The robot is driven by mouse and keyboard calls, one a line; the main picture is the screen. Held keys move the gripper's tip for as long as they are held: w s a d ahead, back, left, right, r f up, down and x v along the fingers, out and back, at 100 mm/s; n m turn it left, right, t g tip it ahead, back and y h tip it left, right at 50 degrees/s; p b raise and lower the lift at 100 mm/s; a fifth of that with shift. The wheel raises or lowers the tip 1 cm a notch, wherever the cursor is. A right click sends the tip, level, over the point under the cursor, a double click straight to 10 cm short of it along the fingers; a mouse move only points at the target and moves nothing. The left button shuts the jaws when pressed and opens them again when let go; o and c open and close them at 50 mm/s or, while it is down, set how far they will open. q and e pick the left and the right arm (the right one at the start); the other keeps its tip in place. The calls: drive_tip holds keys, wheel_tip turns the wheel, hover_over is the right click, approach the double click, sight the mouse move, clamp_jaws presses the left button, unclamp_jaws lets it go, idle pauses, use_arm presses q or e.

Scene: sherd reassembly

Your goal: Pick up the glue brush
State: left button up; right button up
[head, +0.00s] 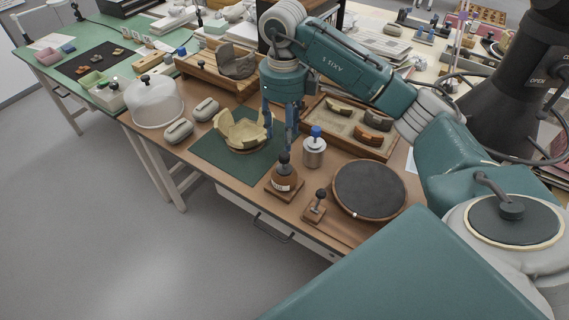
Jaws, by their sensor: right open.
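A brown pot (285,181) with a pale label stands on a square wooden base near the front edge of the table. A dark rounded handle (284,158) sticks up from it and looks like the glue brush; its lower end is hidden in the pot. My right gripper (280,138) points down, open and empty, above and just behind the handle. One finger is beside the tan broken bowl (240,133); I cannot tell whether any finger touches anything. My left gripper is not in view.
A metal jar with a blue top (314,153) stands right of the pot. A small dark-knobbed stand (315,207) and a dark round turntable (370,190) are further right. A sherd tray (346,145) lies behind. The green mat (211,158) has bare room left of the pot.

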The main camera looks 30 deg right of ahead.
sight(284, 155)
wheel_tip(284, 155, down, 4)
drive_tip(key=shift+f+p, duration=0.25)
drive_tip(key=shift+p, duration=0.05)
wheel_tip(284, 155, down, 4)
drive_tip(key=shift+s+a+f+p, duration=0.1)
drive_tip(key=shift+s+p, duration=0.05)
drive_tip(key=shift+p, duration=0.75)
drive_tip(key=shift+f, duration=0.55)
drive_tip(key=c, duration=1)
